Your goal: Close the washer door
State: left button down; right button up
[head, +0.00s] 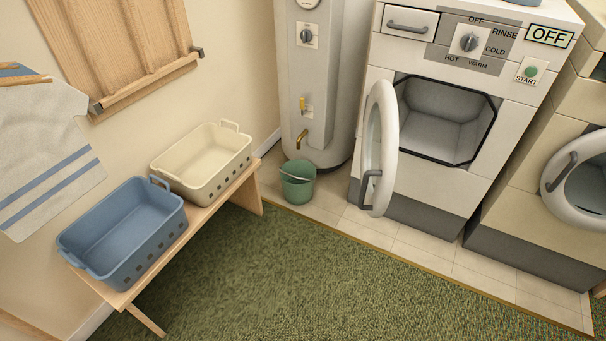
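The white washer (432,185) stands at the upper right of the head view, with its dial and an "OFF" display on the top panel. Its door (379,150) is swung wide open on the left side of the opening and is seen nearly edge-on. A dark grey handle (369,187) is on the door's lower left. The drum opening (443,118) shows a pale grey interior that looks empty. Neither of my grippers is in view.
A water heater (318,90) and a green bucket (298,182) stand left of the washer. A bench (207,211) holds a blue basket (122,232) and a cream basket (203,162). A second machine (545,200) is at right. The green carpet (300,285) is clear.

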aim_at(381, 96)
jog(key=u, duration=0.1)
jog(key=i, duration=0.95)
jog(key=z, duration=1.75)
